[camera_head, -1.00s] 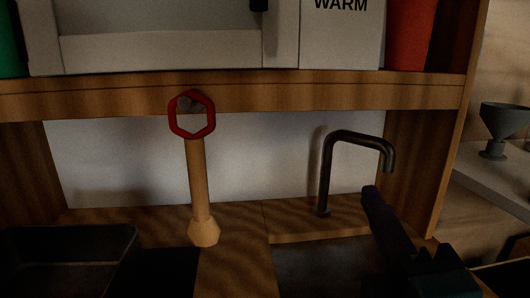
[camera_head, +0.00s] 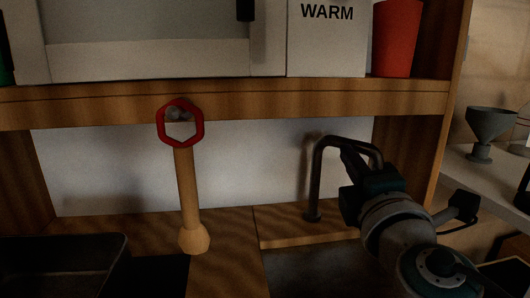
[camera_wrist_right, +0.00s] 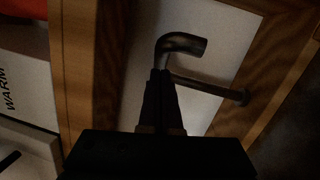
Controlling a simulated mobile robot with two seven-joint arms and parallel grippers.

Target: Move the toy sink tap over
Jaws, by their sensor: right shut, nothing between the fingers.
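The toy sink tap (camera_head: 316,178) is a dark, bent metal pipe. It stands on the wooden counter at the right of the toy kitchen, above the dark sink basin. Its spout arm reaches right, partly hidden behind my right gripper (camera_head: 347,155). My right gripper is shut and empty, its fingertips close to the spout. In the right wrist view, the shut fingers (camera_wrist_right: 161,75) lie just below the tap's curved spout end (camera_wrist_right: 184,44), with the pipe running off to the right. I cannot tell whether they touch. My left gripper is not in view.
A wooden shelf (camera_head: 230,100) runs above the tap, carrying a red cup (camera_head: 397,38) and a white box marked WARM. A wooden side post is close to the right.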

